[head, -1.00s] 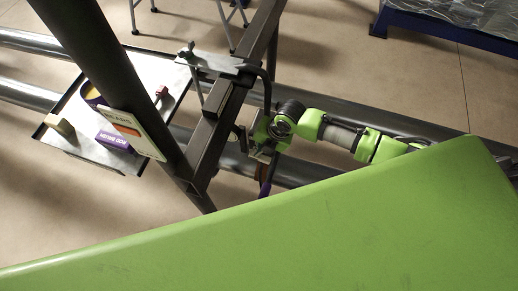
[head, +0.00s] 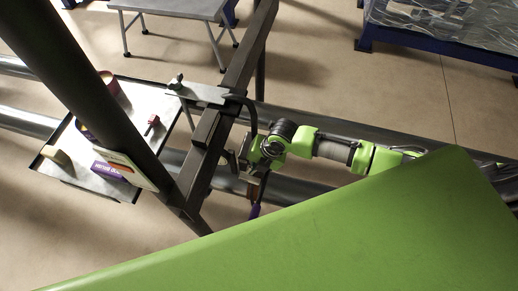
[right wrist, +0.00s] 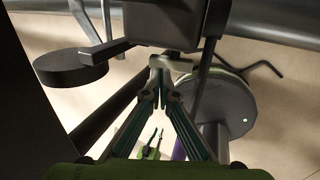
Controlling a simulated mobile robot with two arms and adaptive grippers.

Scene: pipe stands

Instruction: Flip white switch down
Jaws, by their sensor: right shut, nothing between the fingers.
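I cannot make out a white switch in either view. My right gripper (head: 238,161) is by the dark upright frame (head: 209,126) in the head view. In the right wrist view its fingers (right wrist: 160,65) meet at the tips and are shut with nothing between them. The tips are just below a dark box-shaped part (right wrist: 163,22) in the picture; I cannot tell whether they touch it. My left gripper is not in view.
A grey tray (head: 85,183) with small boxes and blocks lies left of the frame, partly hidden by a thick dark post (head: 92,93). Long pipes run behind. A round dark disc (right wrist: 70,68) and a larger disc (right wrist: 228,112) flank the gripper. A grey bench (head: 172,8) stands beyond.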

